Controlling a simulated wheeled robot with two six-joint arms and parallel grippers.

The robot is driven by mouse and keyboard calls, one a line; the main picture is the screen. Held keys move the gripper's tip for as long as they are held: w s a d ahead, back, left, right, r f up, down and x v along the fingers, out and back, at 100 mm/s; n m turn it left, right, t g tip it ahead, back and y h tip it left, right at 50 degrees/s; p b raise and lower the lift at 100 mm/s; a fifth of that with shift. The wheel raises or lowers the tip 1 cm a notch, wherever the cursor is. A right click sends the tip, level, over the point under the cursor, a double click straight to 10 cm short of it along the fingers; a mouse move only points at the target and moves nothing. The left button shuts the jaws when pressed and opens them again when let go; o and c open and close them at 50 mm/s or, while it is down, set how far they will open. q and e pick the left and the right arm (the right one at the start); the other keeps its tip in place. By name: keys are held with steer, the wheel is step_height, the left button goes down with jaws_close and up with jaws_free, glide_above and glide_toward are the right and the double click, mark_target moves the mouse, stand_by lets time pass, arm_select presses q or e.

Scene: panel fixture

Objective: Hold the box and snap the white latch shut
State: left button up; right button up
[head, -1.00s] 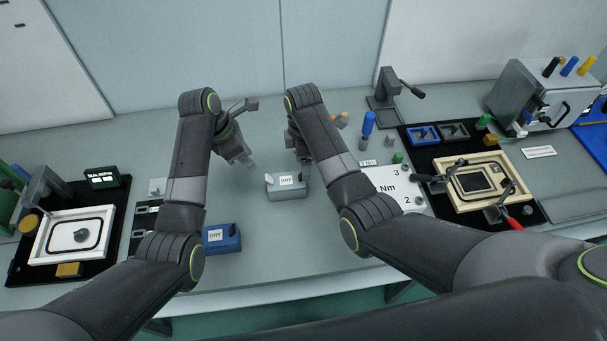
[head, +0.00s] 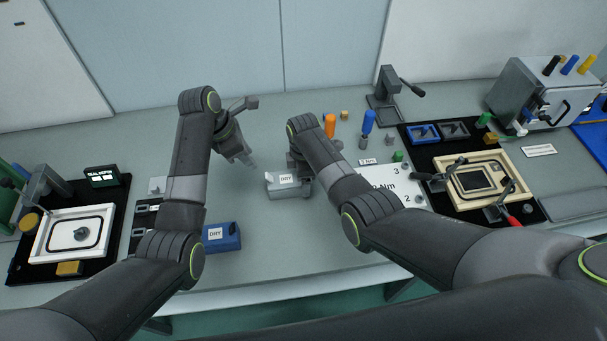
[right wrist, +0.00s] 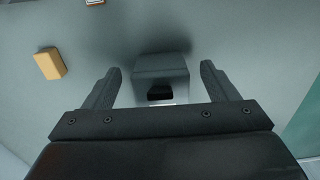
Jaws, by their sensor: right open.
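A grey box (head: 288,192) with a white DRY label stands on the bench between my arms. My right gripper is at its right end in the head view, mostly hidden behind my forearm. In the right wrist view my right gripper (right wrist: 160,82) is open, with the grey box (right wrist: 160,66) between and beyond its fingers. That face of the box has a dark square and a pale strip; I cannot make out a white latch for certain. My left gripper (head: 249,161) hangs behind and left of the box, apart from it; its jaw opening is unclear.
A blue DRY box (head: 221,238) stands beside my left forearm. An orange cylinder (head: 330,125) and a blue-topped driver (head: 368,123) stand behind my right arm. A black mat with a framed panel (head: 475,182) is at right, another framed panel (head: 72,236) at left.

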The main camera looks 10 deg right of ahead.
steer(key=c, duration=1.2)
arm_select(q)
steer(key=shift+c, duration=0.5)
arm_select(e)
steer(key=shift+c, duration=0.7)
arm_select(q)
steer(key=shift+f, duration=0.1)
steer(key=shift+c, duration=1.1)
steer(key=shift+a+f, duration=0.2)
steer(key=shift+a, duration=0.1)
steer(key=shift+c, duration=1.2)
steer(key=a+f, duration=0.1)
steer(key=a+m+h, duration=0.1)
steer(key=a+f+h, duration=0.1)
steer(key=shift+w+a+f+m+g, duration=0.15)
steer(key=shift+a+f+m+g, duration=0.15)
steer(key=shift+a+f+g, duration=0.1)
jaws_close()
steer(key=shift+w+a+f+m+h, duration=0.15)
steer(key=shift+a+h, duration=0.25)
steer(key=shift+a, duration=0.5)
steer(key=shift+w+a+f+m+h, duration=0.1)
steer(key=shift+a+f+h, duration=0.25)
steer(key=shift+a, duration=0.5)
steer(key=shift+w+a+f+m+h, duration=0.15)
steer(key=shift+a+h, duration=0.3)
steer(key=shift+a, duration=0.45)
steer(key=shift+s, duration=0.1)
